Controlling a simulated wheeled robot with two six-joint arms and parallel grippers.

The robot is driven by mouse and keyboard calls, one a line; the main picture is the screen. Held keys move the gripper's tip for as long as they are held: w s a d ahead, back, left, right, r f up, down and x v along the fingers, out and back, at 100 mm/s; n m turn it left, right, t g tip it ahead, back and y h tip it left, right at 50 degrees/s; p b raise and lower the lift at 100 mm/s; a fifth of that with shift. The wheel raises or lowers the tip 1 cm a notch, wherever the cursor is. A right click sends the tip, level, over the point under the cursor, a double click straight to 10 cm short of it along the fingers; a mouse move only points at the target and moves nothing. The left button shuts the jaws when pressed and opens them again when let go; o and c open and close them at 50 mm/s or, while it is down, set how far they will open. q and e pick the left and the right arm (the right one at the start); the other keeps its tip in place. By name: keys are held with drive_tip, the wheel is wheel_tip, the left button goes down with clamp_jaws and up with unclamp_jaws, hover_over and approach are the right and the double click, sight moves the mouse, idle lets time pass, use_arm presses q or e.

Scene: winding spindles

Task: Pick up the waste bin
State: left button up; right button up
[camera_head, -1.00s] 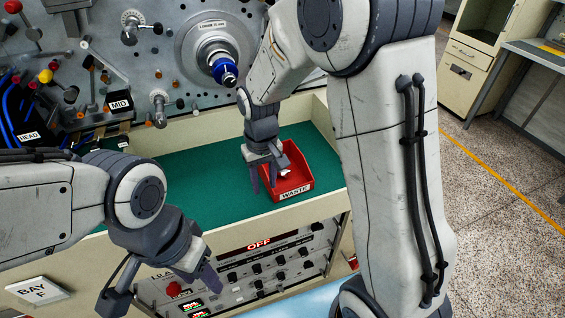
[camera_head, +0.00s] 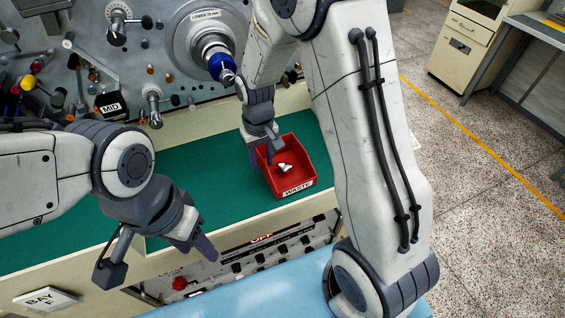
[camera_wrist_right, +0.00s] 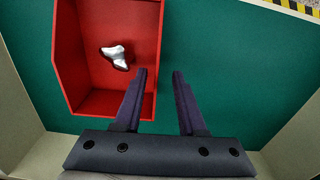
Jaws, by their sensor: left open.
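The red waste bin (camera_head: 301,156) with a WASTE label stands on the green bench surface. A crumpled silvery scrap (camera_head: 284,168) lies in it. My right gripper (camera_head: 264,146) is at the bin's back-left side, fingers pointing down. In the right wrist view, the right gripper (camera_wrist_right: 160,72) is open, with one finger over the bin's inside (camera_wrist_right: 85,88) and one outside, the rim between them. I cannot tell whether they touch it. The scrap shows there too (camera_wrist_right: 115,55). My left gripper (camera_head: 196,240) is open and empty, over the bench's front edge, apart from the bin.
The green bench surface (camera_head: 185,158) is clear left of the bin. A winding machine with a blue-tipped spindle (camera_head: 222,66) and several knobs stands behind. A control panel (camera_head: 270,250) is on the front below. A cabinet (camera_head: 466,50) stands at the far right.

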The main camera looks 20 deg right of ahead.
sight(265, 176)
drive_tip(key=f, duration=0.4)
drive_tip(key=shift+d+p, duration=0.25)
drive_tip(key=shift+p, duration=0.15)
clamp_jaws()
idle(1.0)
